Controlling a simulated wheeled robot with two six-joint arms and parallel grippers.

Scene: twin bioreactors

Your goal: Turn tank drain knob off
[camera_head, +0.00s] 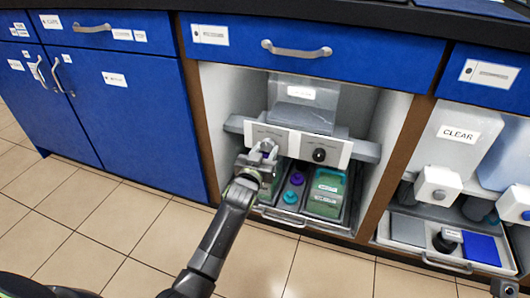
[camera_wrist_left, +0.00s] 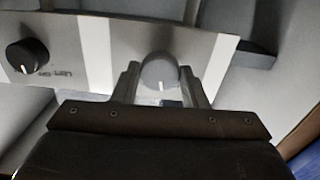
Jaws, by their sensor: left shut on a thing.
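A white control panel (camera_head: 334,147) sits below a clear tank (camera_head: 304,112) in the open cabinet bay. Its black knob (camera_head: 319,155) is uncovered, and it also shows at the left in the left wrist view (camera_wrist_left: 27,55). My left gripper (camera_head: 264,152) is at the panel's left part. In the left wrist view its two fingers (camera_wrist_left: 160,85) stand on either side of a grey round knob (camera_wrist_left: 160,72) with a white mark at its lower edge, and are shut on it. In the head view the gripper mostly hides this knob.
Below the panel a drawer tray (camera_head: 283,215) holds a green box (camera_head: 326,192) and purple and teal round items. To the right is a bay with a tank labelled CLEAR (camera_head: 457,133) and white knob units (camera_head: 437,186). Tiled floor (camera_head: 130,220) is open in front.

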